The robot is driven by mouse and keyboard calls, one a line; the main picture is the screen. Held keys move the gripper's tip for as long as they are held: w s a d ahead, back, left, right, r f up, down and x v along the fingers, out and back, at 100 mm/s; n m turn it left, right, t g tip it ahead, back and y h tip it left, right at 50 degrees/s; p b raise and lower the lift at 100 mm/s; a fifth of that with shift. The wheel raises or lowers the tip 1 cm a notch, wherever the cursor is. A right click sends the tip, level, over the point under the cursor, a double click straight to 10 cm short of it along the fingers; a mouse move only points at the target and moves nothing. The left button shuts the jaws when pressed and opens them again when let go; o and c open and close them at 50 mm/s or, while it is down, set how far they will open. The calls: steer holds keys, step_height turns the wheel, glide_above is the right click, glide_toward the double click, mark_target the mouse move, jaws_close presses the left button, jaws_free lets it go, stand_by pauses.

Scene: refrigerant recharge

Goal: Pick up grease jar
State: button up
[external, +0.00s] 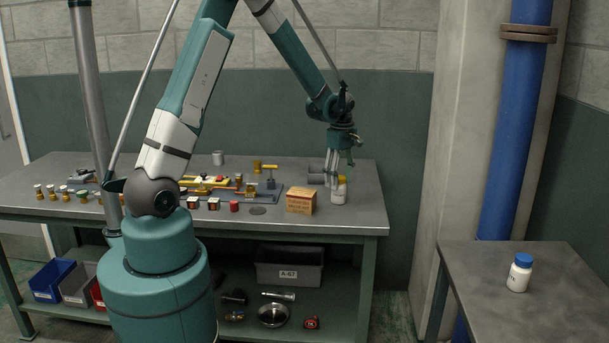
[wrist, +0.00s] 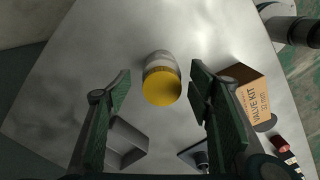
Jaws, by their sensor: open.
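A white jar with a yellow lid (external: 339,190), which I take as the grease jar, stands upright near the right end of the workbench. In the wrist view the jar (wrist: 162,82) shows its lid towards the camera, between the two fingers and a little beyond them. My gripper (external: 334,172) points down over the jar, open and empty. In the external view its fingers overlap the jar's upper part; I cannot tell whether they touch it. In the wrist view a gap shows on both sides of the jar.
A cardboard valve kit box (external: 300,200) stands left of the jar, near the right finger in the wrist view (wrist: 258,98). A grey block-like item (external: 317,175) lies close behind. A white bottle with a blue cap (external: 519,272) stands on the separate right table.

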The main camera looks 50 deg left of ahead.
mark_target(339, 191)
steer(key=shift+f, duration=0.2)
steer(key=shift+s+a+f, duration=0.15)
steer(key=shift+f, duration=2.45)
steer(key=c, duration=1.1)
